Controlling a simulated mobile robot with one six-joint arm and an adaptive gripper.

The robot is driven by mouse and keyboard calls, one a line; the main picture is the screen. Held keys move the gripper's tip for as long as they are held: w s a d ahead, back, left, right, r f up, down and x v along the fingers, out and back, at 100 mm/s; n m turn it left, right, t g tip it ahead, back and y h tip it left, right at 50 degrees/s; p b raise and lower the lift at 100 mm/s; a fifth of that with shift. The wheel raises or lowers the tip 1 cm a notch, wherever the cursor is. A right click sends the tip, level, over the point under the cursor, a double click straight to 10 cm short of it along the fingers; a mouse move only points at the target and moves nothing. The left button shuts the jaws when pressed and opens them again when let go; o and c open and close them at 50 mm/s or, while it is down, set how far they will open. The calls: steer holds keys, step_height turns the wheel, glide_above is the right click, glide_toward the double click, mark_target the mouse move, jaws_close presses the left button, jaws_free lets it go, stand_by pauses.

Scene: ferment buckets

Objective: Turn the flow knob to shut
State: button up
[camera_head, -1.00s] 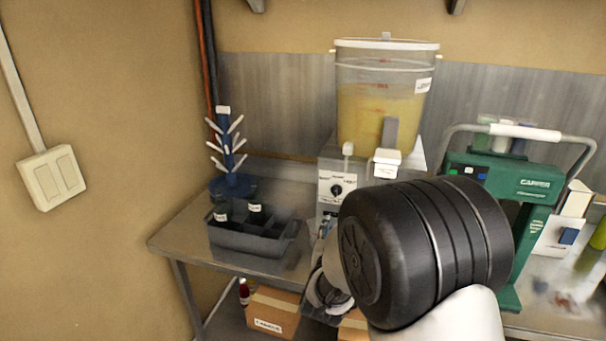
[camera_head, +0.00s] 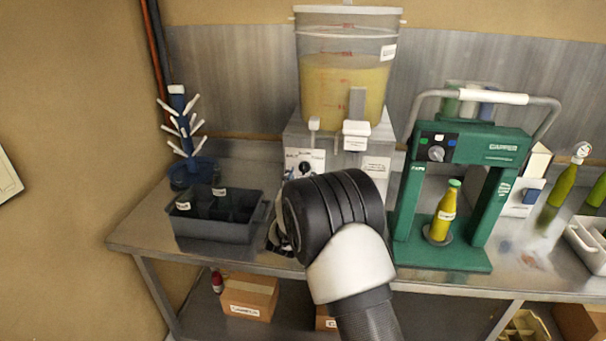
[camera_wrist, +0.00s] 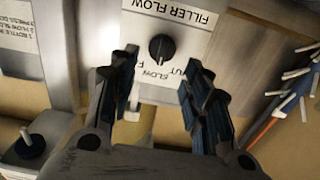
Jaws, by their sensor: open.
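The flow knob (camera_wrist: 161,47) is a small black round knob on a white "FILLER FLOW" label (camera_wrist: 172,14), which appears upside down in the wrist view. My gripper (camera_wrist: 160,75) is open, with one blue-padded finger on each side below the knob in the picture. The fingers look apart from the knob; the remaining depth is hard to tell. In the head view the knob (camera_head: 305,167) sits on the front of the metal filler (camera_head: 376,166) under a bucket of yellow liquid (camera_head: 346,85). There my arm hides most of my gripper.
A dark crate (camera_head: 215,232) with bottles and a blue drying tree (camera_head: 184,140) stand left on the bench. A green capper (camera_head: 408,205) holding a yellow bottle (camera_head: 443,212) stands right. A white tap (camera_head: 356,129) juts out above my arm.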

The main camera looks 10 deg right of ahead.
mark_target(304, 168)
steer(key=shift+b+x, duration=0.35)
steer(key=shift+x, duration=2)
steer(key=c, duration=0.9)
